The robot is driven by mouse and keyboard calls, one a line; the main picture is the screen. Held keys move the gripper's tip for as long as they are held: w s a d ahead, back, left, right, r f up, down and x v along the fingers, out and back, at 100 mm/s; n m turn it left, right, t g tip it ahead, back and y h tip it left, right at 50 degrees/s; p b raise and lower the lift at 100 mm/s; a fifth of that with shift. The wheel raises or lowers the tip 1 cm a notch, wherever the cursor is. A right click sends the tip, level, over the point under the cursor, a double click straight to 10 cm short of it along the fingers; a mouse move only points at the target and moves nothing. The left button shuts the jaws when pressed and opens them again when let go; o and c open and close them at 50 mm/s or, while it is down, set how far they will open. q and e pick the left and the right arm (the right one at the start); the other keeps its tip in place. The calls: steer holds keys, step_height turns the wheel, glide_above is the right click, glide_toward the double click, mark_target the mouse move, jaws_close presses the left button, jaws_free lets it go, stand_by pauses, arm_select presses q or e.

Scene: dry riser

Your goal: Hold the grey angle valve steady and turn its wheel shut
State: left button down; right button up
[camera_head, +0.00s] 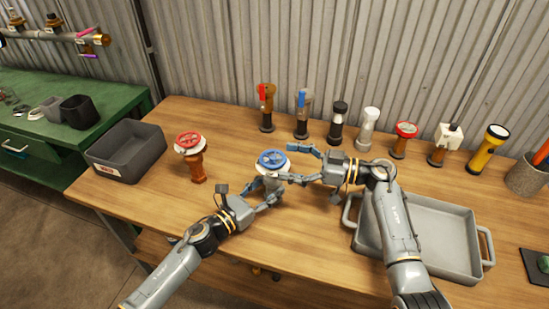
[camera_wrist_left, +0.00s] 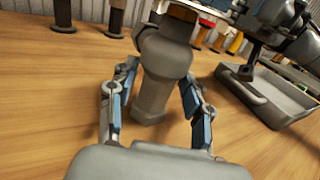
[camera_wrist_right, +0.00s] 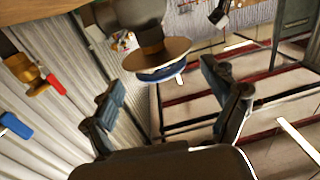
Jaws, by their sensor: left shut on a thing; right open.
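The grey angle valve (camera_head: 268,184) stands upright on the wooden bench, with a blue wheel (camera_head: 272,158) over a white collar on top. My left gripper (camera_head: 263,193) is shut on its body, low down; in the left wrist view the grey body (camera_wrist_left: 163,62) sits between the two fingers. My right gripper (camera_head: 291,162) is open at the right of the wheel, its fingers pointing left at wheel height. In the right wrist view the wheel's blue rim (camera_wrist_right: 160,75) lies ahead between the open fingers, apart from both pads.
A red-wheeled orange valve (camera_head: 190,155) stands left of the grey one, beside a dark bin (camera_head: 128,143). Several valves and a yellow torch (camera_head: 487,148) line the back. A grey tray (camera_head: 440,217) lies at the right, under my right arm.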

mark_target(275, 157)
steer(key=shift+x, duration=1.85)
steer(key=c, duration=1.2)
